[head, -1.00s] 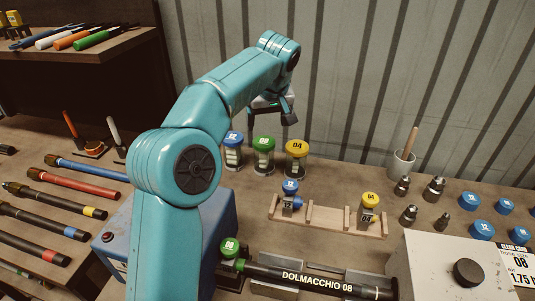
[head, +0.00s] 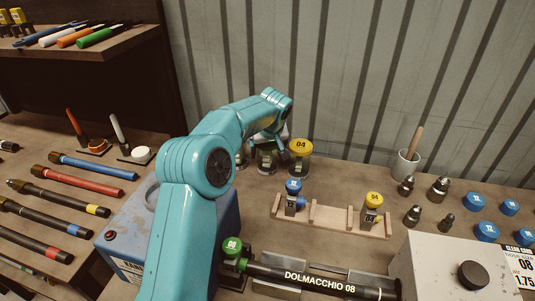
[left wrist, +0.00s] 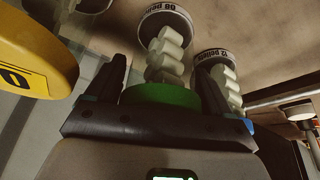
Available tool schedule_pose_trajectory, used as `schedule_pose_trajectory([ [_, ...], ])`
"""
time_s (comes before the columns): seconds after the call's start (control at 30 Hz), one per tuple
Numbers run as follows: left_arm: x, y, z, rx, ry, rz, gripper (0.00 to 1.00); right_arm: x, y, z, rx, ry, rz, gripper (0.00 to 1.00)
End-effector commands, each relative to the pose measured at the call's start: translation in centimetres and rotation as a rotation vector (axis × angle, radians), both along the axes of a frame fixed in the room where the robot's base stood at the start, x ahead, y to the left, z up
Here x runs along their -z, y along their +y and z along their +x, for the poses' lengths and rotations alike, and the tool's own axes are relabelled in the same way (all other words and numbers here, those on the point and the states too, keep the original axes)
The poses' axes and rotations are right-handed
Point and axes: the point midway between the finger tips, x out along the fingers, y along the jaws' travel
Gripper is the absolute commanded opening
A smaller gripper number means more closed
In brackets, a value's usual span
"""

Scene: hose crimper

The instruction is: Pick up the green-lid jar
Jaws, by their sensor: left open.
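In the left wrist view, the green lid (left wrist: 160,95) lies between the two open fingers of my left gripper (left wrist: 160,72), close to the palm. Pale pieces show inside the clear jar body. A gap to each finger is hard to judge. My right gripper is not in view.
The yellow-lid jar (head: 300,150) stands close on the right, its lid (left wrist: 38,50) near one finger. The blue-lid jar (left wrist: 222,70) is close on the other side. A wooden rack (head: 330,217) stands in front, and a corrugated wall (head: 330,80) behind.

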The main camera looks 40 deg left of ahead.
Motion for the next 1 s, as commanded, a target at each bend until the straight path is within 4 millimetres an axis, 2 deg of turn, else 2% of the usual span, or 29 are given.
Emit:
schedule_pose_trajectory([
  [0.27, 0.6, 0.2, 0.1, 0.0, -0.001, 0.0, 0.82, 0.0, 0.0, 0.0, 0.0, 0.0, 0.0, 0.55],
  [0.33, 0.6, 0.2, 0.1, 0.0, -0.001, 0.001, 0.65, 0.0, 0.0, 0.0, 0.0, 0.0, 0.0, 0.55],
  [0.4, 0.6, 0.2, 0.1, 0.0, 0.0, 0.0, 0.42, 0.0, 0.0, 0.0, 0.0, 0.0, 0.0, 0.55],
  [0.43, 0.6, 0.2, 0.1, 0.0, 0.0, 0.0, 0.37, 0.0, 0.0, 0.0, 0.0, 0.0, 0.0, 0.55],
  [0.73, 0.1, 0.2, 0.1, 0.0, -0.001, 0.0, 0.37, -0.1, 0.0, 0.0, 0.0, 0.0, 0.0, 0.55],
  [0.87, -2.2, 0.2, 0.2, 0.0, -0.005, 0.003, 0.37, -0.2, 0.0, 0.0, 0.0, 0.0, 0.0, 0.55],
  [1.0, -5.5, 0.2, 0.2, 0.0, -0.006, 0.002, 0.37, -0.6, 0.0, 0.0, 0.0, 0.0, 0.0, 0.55],
])
